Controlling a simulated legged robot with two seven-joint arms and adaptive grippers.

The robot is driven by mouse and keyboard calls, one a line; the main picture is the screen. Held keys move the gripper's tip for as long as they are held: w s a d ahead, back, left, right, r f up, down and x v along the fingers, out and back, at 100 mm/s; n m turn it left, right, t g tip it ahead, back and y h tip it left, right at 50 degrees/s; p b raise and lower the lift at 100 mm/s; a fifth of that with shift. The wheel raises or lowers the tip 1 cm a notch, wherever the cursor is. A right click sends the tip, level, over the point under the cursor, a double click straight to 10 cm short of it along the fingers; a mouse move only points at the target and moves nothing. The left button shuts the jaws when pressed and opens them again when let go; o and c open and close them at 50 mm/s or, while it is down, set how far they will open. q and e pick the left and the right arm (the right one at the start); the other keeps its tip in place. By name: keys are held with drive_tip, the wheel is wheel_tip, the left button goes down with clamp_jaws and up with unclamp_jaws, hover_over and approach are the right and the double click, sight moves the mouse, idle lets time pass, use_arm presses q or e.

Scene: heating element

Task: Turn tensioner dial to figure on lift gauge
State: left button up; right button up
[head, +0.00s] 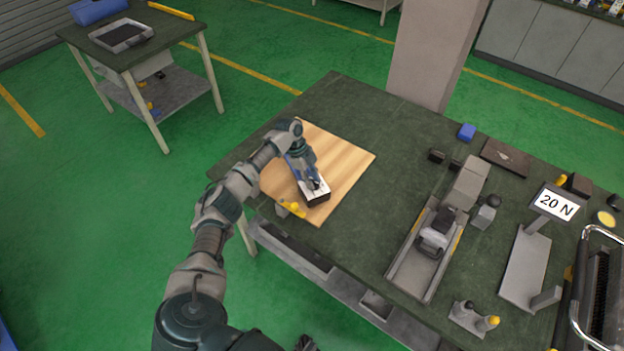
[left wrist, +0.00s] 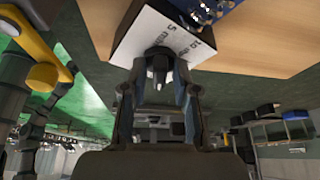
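The lift gauge (head: 556,205) stands at the right of the bench in the head view, and its white display reads 20 N. The tensioner, a box with a white marked face (head: 313,188), is on the wooden board under my left gripper (head: 313,182). In the left wrist view its white face (left wrist: 190,40) carries printed figures, too small and tilted to read surely. The dark tensioner dial (left wrist: 158,62) lies between the fingertips of my left gripper (left wrist: 158,78). I cannot tell whether the fingers touch it. The dial's setting is unclear. My right gripper is not identifiable.
The wooden board (head: 345,160) lies on the green bench (head: 350,100). A small yellow-topped piece (head: 291,208) is at the board's near edge. A grey slide fixture (head: 430,250) stands mid-bench. A pillar (head: 432,50) rises behind. Bench between board and fixture is clear.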

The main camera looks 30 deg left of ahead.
use_arm(q)
drive_tip(key=shift+r, duration=0.1)
drive_tip(key=v, duration=1.1)
drive_tip(key=shift+a+r, duration=0.25)
drive_tip(key=shift+a, duration=0.05)
drive_tip(key=shift+w, duration=0.15)
